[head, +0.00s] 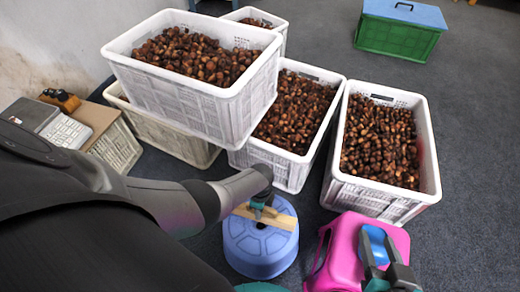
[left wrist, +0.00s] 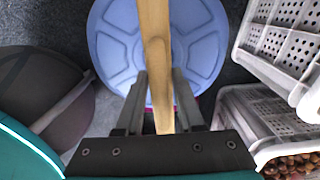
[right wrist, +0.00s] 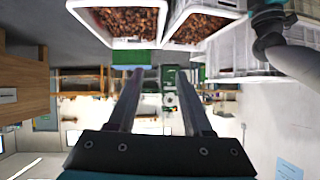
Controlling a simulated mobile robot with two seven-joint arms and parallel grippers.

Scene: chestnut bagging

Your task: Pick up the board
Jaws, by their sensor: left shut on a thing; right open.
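The board (head: 278,217) is a narrow light-wood strip over the round blue stool (head: 258,252). It also shows in the left wrist view (left wrist: 155,50), running lengthwise between the fingers. My left gripper (head: 261,204) is shut on the board; I cannot tell whether the board still touches the stool top. My right gripper (head: 383,262) is at the lower right in the head view, by the pink stool (head: 342,262). It is open, with nothing between its fingers in the right wrist view (right wrist: 168,80).
White crates full of chestnuts stand behind: one raised (head: 190,105), one in the middle (head: 280,165), one at right (head: 385,198). A blue object (head: 375,243) is on the pink stool. A green box with a blue lid (head: 400,30) stands far right. Carpet at right is clear.

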